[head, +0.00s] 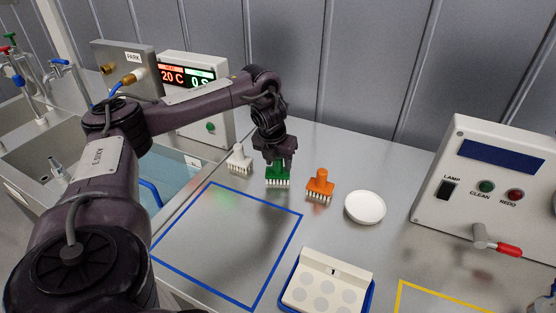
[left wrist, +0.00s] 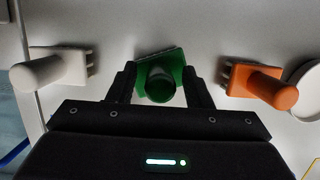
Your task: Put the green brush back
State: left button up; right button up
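The green brush (head: 277,176) stands upright, bristles down, on the grey counter between a white brush (head: 239,158) and an orange brush (head: 319,185). My left gripper (head: 278,160) is straight above it, pointing down. In the left wrist view, the green brush's round handle (left wrist: 160,84) lies between the two fingers of my left gripper (left wrist: 159,88). A gap shows on each side of the handle, so the gripper is open around it. The handle is partly hidden by the gripper in the head view. My right gripper is out of view.
A white round dish (head: 365,207) is right of the orange brush. A blue-outlined square (head: 226,240) is bare. A display box (head: 196,95) and sink stand left, a control box (head: 490,185) right.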

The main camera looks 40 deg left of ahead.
pick_arm(q)
jog(key=shift+r, duration=0.55)
jog(key=p+v, duration=0.1)
jog(key=v, duration=0.2)
jog(key=shift+s+r, duration=0.1)
jog(key=shift+r, duration=0.3)
jog(key=p+v, duration=0.5)
jog(key=v, duration=0.2)
jog(key=shift+s+r, duration=0.15)
jog(key=shift+s, duration=0.05)
jog(key=shift+d, duration=0.1)
